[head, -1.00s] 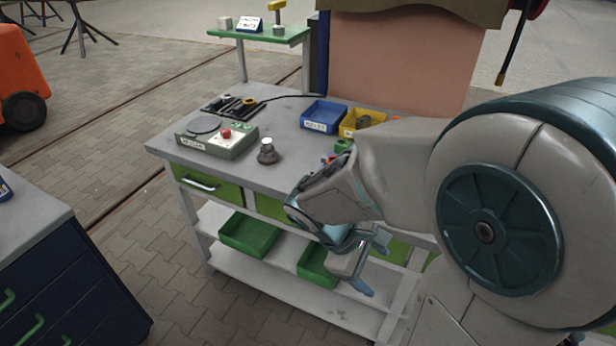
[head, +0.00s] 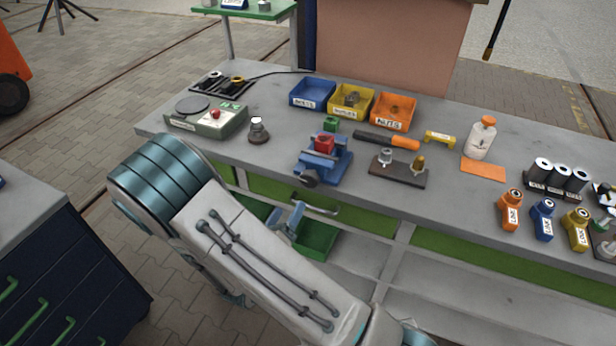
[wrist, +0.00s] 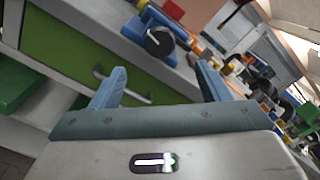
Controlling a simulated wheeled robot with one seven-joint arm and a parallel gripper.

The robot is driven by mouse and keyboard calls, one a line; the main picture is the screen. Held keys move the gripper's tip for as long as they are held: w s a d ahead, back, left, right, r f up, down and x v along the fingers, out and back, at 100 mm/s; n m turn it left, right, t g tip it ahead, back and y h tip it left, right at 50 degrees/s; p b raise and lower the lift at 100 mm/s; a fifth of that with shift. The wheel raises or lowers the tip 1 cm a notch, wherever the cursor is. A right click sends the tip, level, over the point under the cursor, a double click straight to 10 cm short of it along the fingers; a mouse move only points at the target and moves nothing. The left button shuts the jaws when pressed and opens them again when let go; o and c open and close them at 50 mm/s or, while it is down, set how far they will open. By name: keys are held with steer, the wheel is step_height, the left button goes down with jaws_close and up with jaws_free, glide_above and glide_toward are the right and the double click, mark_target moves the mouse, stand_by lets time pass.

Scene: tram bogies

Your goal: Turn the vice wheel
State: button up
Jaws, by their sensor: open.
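The blue vice (head: 326,160) stands near the front edge of the grey workbench (head: 262,152). A red block (head: 324,143) sits between its jaws. Its dark round wheel (head: 307,179) faces the front edge. In the wrist view the vice wheel (wrist: 159,41) shows at the upper middle, above and beyond my fingers. My gripper (wrist: 160,85) is open and empty, its two blue fingers apart. In the head view my gripper (head: 290,222) is in front of the bench, lower than the wheel and a little left of it. My arm hides part of the bench front.
Blue (head: 313,93), yellow (head: 351,99) and orange (head: 392,110) bins stand behind the vice. A green-grey box with a red button (head: 207,118) is left. A screwdriver (head: 388,140) and a dark block with fittings (head: 398,170) are right. A drawer handle (head: 316,204) lies below the vice.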

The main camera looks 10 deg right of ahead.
mark_target(307, 181)
steer(key=p+x, duration=0.3)
steer(key=x, duration=1)
steer(key=shift+w+d, duration=0.25)
steer(key=shift+w, duration=0.05)
steer(key=c, duration=1)
